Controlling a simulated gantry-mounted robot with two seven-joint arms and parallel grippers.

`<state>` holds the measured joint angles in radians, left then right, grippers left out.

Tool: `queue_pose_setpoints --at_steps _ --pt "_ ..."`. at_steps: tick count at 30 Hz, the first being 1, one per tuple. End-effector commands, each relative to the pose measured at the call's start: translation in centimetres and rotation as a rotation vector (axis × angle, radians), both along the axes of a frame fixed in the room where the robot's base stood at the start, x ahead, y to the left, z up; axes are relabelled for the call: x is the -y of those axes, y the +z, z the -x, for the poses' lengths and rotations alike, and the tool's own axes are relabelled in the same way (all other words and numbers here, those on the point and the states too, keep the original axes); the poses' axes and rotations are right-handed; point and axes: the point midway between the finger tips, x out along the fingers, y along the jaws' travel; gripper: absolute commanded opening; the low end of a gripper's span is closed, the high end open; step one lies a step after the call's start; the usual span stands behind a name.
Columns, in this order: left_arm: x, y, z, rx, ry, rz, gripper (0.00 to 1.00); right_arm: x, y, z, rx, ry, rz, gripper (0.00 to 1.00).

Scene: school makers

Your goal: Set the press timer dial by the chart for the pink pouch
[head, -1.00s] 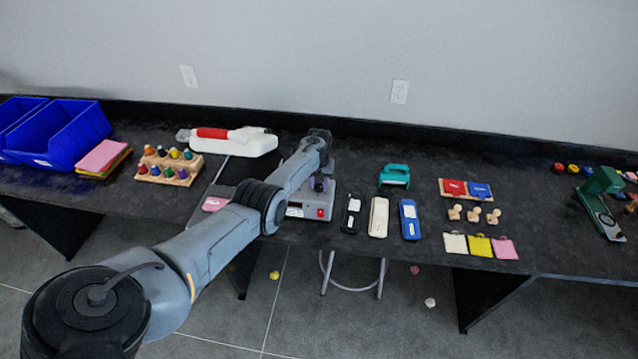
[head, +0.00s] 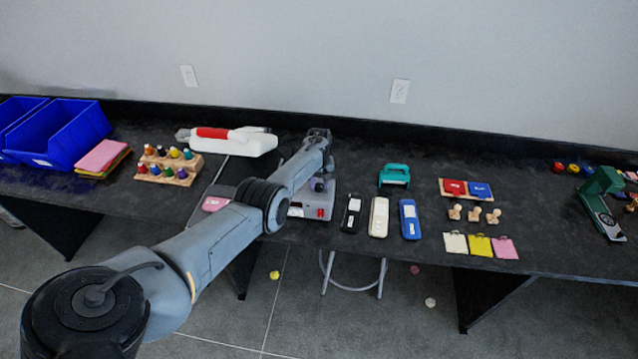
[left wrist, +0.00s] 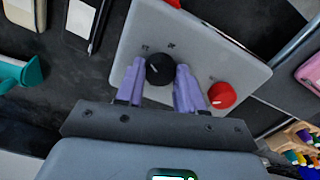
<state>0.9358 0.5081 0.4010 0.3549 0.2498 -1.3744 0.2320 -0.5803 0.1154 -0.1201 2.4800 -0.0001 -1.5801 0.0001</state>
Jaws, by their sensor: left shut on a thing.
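The grey timer box (head: 327,200) stands at the table's front edge, partly hidden by my left arm. In the left wrist view its grey top (left wrist: 215,58) carries a black dial (left wrist: 159,69) with a light pointer line and small marks too small to read. My left gripper (left wrist: 158,80) has its purple fingers on either side of the dial, shut on it; in the head view the gripper (head: 319,184) is over the box. A pink pouch (head: 215,204) lies left of the box. I cannot make out a chart. My right gripper is out of view.
A red round button (left wrist: 222,95) sits beside the dial. A white tool with a red grip (head: 228,139) lies behind, and a rack of colored bottles (head: 168,168) to the left. Black, cream and blue cases (head: 410,219) lie close on the box's right.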

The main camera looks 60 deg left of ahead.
Motion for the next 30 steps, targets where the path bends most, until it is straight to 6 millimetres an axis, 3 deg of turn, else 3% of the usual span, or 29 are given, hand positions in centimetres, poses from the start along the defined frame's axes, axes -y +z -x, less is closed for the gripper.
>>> queue_pose_setpoints --at_steps 1,6,17,30 --pt "0.0 -0.1 0.0 0.0 -0.001 -0.001 0.4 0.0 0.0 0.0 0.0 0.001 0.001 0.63" --pt "0.0 -0.1 0.0 0.0 -0.001 -0.001 0.63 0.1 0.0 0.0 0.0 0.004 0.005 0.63" --pt "0.0 0.6 0.0 0.0 -0.001 -0.001 0.63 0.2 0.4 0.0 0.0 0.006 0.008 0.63" --pt "-0.1 7.1 0.0 0.001 -0.001 -0.004 0.63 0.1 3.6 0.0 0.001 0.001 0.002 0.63"
